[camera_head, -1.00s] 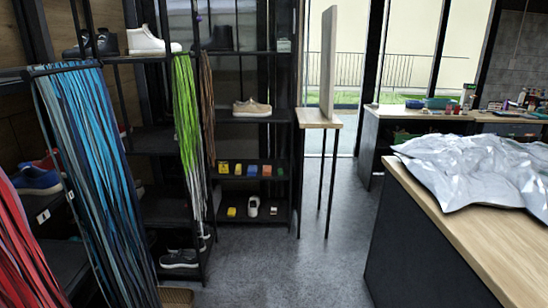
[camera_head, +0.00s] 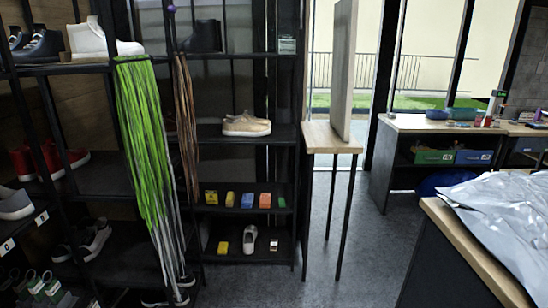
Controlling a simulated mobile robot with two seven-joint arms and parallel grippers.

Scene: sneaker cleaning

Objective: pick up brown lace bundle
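The brown lace bundle (camera_head: 187,125) hangs from the black shelf rack in the head view, left of centre. It is a thin strand of long brown laces, just right of a wider green and grey lace bundle (camera_head: 147,150). Its upper end is near a shelf edge, and its lower end hangs beside the lower shelves. Neither of my grippers is in view.
The shelf rack (camera_head: 245,133) holds shoes and small coloured boxes. A small wooden-topped table (camera_head: 325,138) with an upright board stands right of it. A counter (camera_head: 437,212) with silvery sheeting is at right. Grey floor (camera_head: 320,258) lies open between.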

